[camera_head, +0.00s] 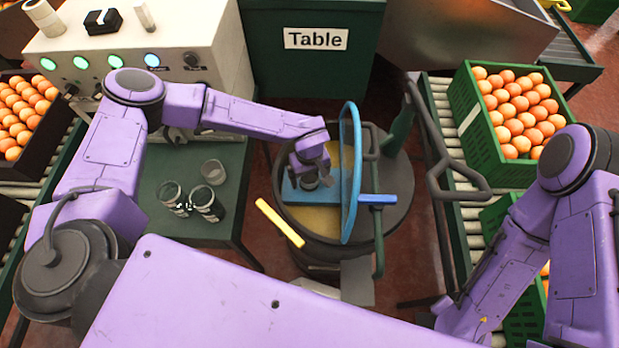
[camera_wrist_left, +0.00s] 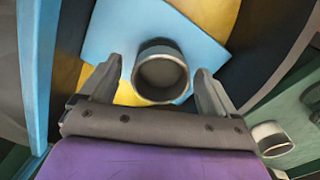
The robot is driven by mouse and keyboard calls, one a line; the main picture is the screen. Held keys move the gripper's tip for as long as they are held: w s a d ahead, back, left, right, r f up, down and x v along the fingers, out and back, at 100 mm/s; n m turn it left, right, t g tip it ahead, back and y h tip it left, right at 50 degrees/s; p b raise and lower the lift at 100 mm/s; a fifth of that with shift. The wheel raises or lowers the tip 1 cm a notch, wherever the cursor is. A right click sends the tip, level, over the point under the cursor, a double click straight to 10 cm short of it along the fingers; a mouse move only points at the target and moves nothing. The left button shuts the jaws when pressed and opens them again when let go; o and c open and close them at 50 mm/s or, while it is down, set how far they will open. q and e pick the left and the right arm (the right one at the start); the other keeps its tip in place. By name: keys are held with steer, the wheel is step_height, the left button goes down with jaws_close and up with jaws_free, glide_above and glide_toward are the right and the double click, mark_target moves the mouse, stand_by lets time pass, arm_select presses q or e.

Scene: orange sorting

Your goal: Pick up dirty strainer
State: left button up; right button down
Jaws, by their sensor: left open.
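A grey strainer, shaped like a small cup (camera_wrist_left: 160,78), sits on a light blue board (camera_wrist_left: 118,35) inside a round bin. My left gripper (camera_wrist_left: 156,86) is open with its fingers on either side of this strainer. In the head view my left gripper (camera_head: 312,172) is over the blue board (camera_head: 290,188), and the strainer (camera_head: 309,183) shows only partly beneath it. I cannot tell whether it is dirty. My right arm is at the right; its gripper is out of view.
Several similar cups (camera_head: 213,172) stand on the green side table (camera_head: 215,230) at left. A blue ring (camera_head: 346,200) rises beside the gripper from the round bin (camera_head: 390,185). A crate of oranges (camera_head: 480,135) stands on rollers at right. A white machine (camera_head: 110,60) is behind left.

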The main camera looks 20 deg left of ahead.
arm_select(q)
steer(key=shift+f, duration=0.8)
steer(key=c, duration=1.1)
